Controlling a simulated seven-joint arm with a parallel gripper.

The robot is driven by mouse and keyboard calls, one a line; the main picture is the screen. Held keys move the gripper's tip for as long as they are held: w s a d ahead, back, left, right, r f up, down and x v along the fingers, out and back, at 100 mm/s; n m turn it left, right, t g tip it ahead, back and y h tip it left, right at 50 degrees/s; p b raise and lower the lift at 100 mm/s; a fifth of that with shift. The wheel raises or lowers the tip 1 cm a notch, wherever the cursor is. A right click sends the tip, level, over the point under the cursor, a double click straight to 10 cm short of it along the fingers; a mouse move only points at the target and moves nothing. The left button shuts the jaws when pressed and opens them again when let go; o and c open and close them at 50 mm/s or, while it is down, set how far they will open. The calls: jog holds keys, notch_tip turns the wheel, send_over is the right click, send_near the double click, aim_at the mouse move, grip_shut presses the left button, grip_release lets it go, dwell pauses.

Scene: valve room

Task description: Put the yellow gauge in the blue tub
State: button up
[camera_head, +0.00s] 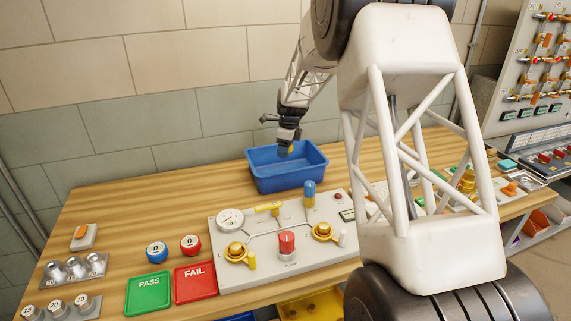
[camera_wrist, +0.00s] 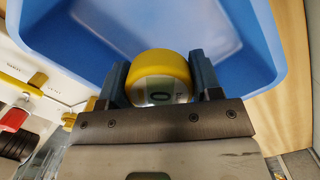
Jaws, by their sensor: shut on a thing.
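The yellow gauge (camera_wrist: 158,69), round with a pale face, is between the two fingers of my gripper (camera_wrist: 160,82) in the wrist view. My gripper is shut on it. In the head view my gripper (camera_head: 285,150) hangs over the blue tub (camera_head: 290,178), near its back rim, and the gauge is mostly hidden there. The tub stands on the wooden bench behind the valve panel. In the wrist view the blue tub (camera_wrist: 110,35) fills the area beyond the gauge, and its visible floor looks empty.
A grey valve panel (camera_head: 265,275) with a white dial, a red knob and yellow valves lies in front of the tub. Green PASS (camera_head: 148,293) and red FAIL (camera_head: 195,282) plates lie left of it, with blue and red round gauges behind them. Bare bench (camera_head: 130,215) lies left of the tub.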

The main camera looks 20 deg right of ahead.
jog(key=shift+f, duration=1.95)
jog(key=shift+f, duration=0.1)
jog(key=shift+f, duration=2.4)
jog(key=shift+f, duration=0.1)
jog(key=o, duration=1)
jog(key=shift+o, duration=0.2)
jog(key=r, duration=0.8)
jog(key=d+r, duration=0.1)
jog(key=r, duration=0.3)
jog(key=shift+s+d, duration=0.1)
jog(key=shift+s, duration=0.3)
